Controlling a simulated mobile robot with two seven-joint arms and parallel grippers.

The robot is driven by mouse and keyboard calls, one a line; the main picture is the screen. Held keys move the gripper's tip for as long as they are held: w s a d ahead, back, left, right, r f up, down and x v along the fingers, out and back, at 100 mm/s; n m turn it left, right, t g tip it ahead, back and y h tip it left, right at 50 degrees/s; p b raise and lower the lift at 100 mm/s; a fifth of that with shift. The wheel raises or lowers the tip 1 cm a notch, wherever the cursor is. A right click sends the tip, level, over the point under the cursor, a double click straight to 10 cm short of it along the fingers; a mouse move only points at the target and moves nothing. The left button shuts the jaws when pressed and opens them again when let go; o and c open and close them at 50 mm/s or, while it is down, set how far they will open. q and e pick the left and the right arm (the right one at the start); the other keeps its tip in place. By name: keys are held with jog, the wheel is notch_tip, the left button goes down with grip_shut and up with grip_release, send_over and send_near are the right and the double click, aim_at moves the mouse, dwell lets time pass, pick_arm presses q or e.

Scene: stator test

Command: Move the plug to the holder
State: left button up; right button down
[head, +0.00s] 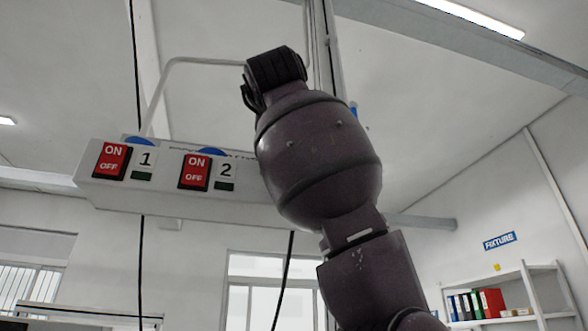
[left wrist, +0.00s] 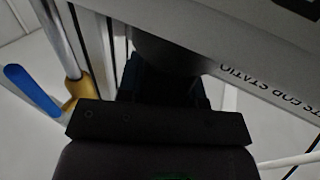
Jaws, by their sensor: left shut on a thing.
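My left gripper (left wrist: 163,88) fills the middle of the left wrist view, its dark fingers pointing away from the camera. It is shut on a dark rounded thing (left wrist: 170,52), which I take to be the plug; its shape is mostly lost in shadow. In the head view one of my arms stands large in the centre and covers what is behind it. No gripper fingers can be made out there, and my right gripper is not seen. I cannot pick out the holder in either view.
A grey switch box (head: 110,190) with two red ON/OFF switches, marked 1 and 2, hangs left of my arm. A lettered grey panel (left wrist: 265,75) is close beside my left gripper. A blue lever (left wrist: 32,90) on a brass fitting (left wrist: 80,90) and a metal pole lie left.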

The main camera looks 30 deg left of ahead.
pick_arm(q)
jog(key=shift+f, duration=0.1)
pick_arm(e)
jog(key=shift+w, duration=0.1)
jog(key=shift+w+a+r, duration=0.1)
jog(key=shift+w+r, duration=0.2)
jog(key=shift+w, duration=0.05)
